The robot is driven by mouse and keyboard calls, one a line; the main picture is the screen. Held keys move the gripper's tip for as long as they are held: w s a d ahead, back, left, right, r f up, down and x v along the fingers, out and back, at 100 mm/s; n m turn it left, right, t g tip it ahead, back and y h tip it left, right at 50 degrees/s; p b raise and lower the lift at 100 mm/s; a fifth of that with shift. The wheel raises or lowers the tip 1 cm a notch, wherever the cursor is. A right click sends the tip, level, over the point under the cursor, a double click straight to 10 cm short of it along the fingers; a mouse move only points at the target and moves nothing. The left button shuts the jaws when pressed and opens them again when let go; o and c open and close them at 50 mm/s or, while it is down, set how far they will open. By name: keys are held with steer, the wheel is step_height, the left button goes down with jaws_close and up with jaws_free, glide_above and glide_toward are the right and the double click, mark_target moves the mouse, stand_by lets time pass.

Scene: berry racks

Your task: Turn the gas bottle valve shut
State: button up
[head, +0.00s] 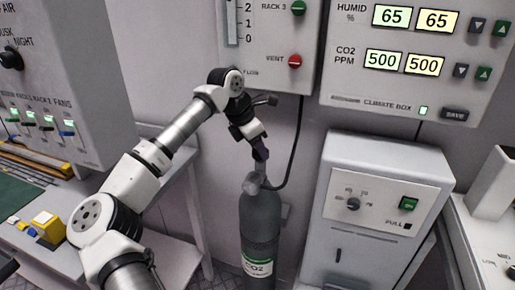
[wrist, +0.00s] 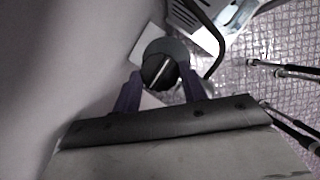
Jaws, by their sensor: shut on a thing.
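The gas bottle (head: 260,222) is a dark grey cylinder with a green and white CO2 label, standing upright against the wall. Its valve is at the top, under my gripper (head: 260,156), which points down at it. In the wrist view the valve knob (wrist: 159,70) is a dark round cap with a light bar across it, seen from above. My gripper's two purple fingers (wrist: 162,92) stand on either side of the knob's near edge and are shut on it. The exact contact is partly hidden in the head view.
A black hose (head: 297,145) runs from the bottle top up the wall. A grey cabinet (head: 385,160) with a knob and green switch stands right of the bottle. A table (head: 172,190) stands to the left. Control boxes with a red vent button (head: 295,61) hang above.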

steer(key=o, duration=1)
steer(key=shift+c, duration=0.2)
steer(key=b+v, duration=0.1)
steer(key=v, duration=1.3)
steer(key=shift+a+f, duration=0.1)
steer(key=shift+a, duration=0.05)
